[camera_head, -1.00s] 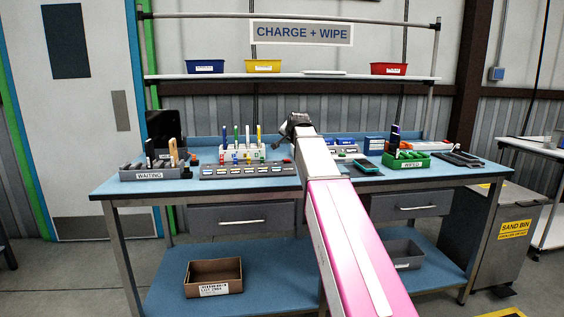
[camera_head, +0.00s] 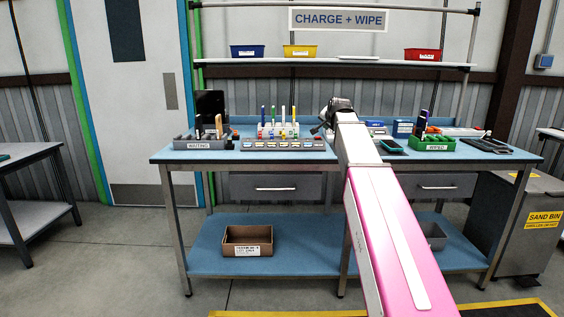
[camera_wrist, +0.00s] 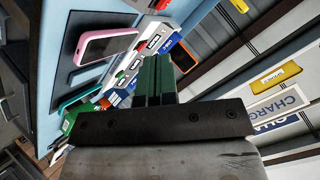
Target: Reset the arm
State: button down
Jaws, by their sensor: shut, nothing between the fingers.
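My arm reaches forward over the blue workbench (camera_head: 280,246) in the head view. My gripper (camera_head: 334,108) is at its far end, above the bench top, small and partly hidden by the arm. In the wrist view my gripper (camera_wrist: 156,62) shows its dark green fingers pressed together with nothing between them. Beyond the fingers, a pink-cased phone (camera_wrist: 106,46) and a teal-edged phone (camera_wrist: 90,100) lie on the bench, apart from the gripper.
A grey WAITING tray (camera_head: 192,143) stands at the bench's left, a green WIPED tray (camera_head: 442,147) at its right. A charger strip (camera_head: 283,145) lies between. Bins line the shelf (camera_head: 350,62) above. A brown box (camera_head: 248,240) sits below. The floor in front is open.

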jog(key=s+f+n+g, duration=0.15)
jog(key=s+f, duration=0.35)
jog(key=f, duration=0.5)
jog(key=s+f+n+g, duration=0.1)
jog(key=s+f+g, duration=0.1)
jog(key=s+f, duration=0.5)
jog(key=s+f+n+g, duration=0.1)
jog(key=s+f+g, duration=0.15)
jog(key=f, duration=0.95)
jog(key=s+f+n+g+h, duration=0.1)
jog(key=s+f+n+g, duration=0.3)
jog(key=s+f, duration=1.4)
jog(key=s+g, duration=0.1)
jog(key=s, duration=0.3)
jog(key=shift+s+a+f, duration=0.3)
jog(key=shift+f, duration=0.1)
